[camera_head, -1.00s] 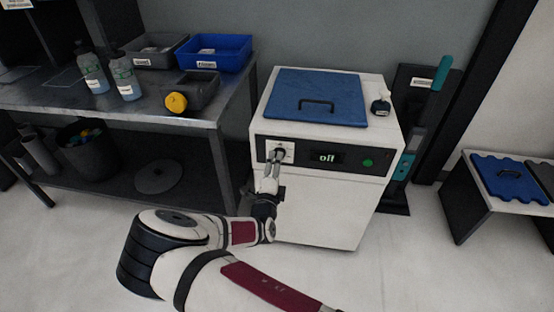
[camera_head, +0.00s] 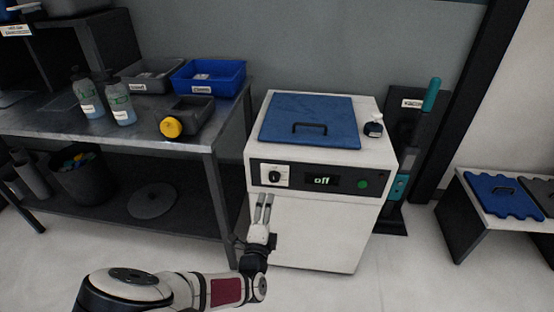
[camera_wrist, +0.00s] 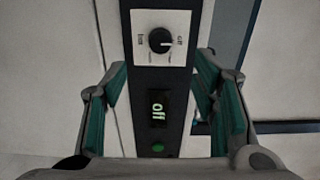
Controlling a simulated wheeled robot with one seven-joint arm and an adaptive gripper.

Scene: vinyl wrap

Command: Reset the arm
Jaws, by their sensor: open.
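My gripper (camera_head: 264,208) is open and empty. In the head view it is in front of the white machine (camera_head: 318,226), below its control panel and apart from the knob. The black knob (camera_head: 275,176) sits on a white plate at the panel's left, and the display (camera_head: 321,180) reads "off". In the wrist view the knob (camera_wrist: 160,40) is ahead between the two green-padded fingers (camera_wrist: 168,100), with the display (camera_wrist: 158,108) and green button (camera_wrist: 158,147) below it. My arm reaches up from the bottom of the head view.
A metal workbench (camera_head: 140,130) with bottles, bins and a yellow-capped container stands at left. The machine has a blue lid (camera_head: 308,121) and a small bottle (camera_head: 374,126) on top. A low bench (camera_head: 464,218) with blue and grey pieces is at right. Floor in front is clear.

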